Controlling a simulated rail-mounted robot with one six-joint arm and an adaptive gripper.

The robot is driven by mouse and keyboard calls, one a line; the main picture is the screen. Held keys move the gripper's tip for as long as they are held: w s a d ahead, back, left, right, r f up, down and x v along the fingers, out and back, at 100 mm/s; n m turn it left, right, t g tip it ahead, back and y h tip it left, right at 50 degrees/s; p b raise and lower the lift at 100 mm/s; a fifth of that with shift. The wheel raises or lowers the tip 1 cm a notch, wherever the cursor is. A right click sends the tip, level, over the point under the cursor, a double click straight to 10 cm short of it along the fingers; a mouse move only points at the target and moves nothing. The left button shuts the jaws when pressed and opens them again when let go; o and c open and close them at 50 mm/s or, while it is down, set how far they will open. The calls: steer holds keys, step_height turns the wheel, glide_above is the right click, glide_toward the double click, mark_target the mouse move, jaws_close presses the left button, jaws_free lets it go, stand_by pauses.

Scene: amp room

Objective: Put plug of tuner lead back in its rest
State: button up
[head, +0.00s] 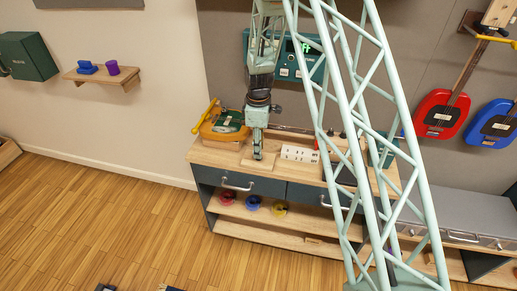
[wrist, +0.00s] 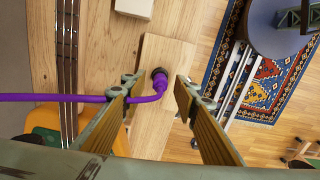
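The purple tuner lead (wrist: 85,98) runs in from the left in the wrist view and bends up to its plug (wrist: 160,80), which has a dark collar. The plug appears to sit at a pale wooden block (wrist: 151,55), probably its rest; how deep it is seated cannot be told. My gripper (wrist: 155,110) is open, one finger on each side of the lead's bend, touching neither side visibly. In the head view my gripper (head: 257,156) points down over the wooden block on the bench (head: 225,158). The lead is too small to make out there.
A white labelled strip (head: 300,153) stands right of my gripper. A green tuner-like box (head: 300,68) hangs on the wall behind. Drawers and a shelf with spools (head: 253,203) are below.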

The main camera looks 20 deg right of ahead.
steer(key=shift+r, duration=0.2)
step_height(320, 180, up, 12)
steer(key=shift+f, duration=0.2)
stand_by(0.6)
stand_by(0.9)
steer(key=s+r+m+t+b, duration=0.25)
steer(key=s+r+m, duration=0.45)
steer(key=s+r, duration=1.65)
steer(key=s+r+m+b, duration=0.1)
steer(key=s+r+m, duration=0.1)
steer(key=s, duration=1.1)
steer(key=s+r+m+t+b, duration=0.1)
steer(key=s+m, duration=0.3)
steer(key=s, duration=1)
steer(key=shift+s+r+b, duration=0.15)
steer(key=shift+r+b, duration=0.45)
steer(key=shift+b, duration=0.1)
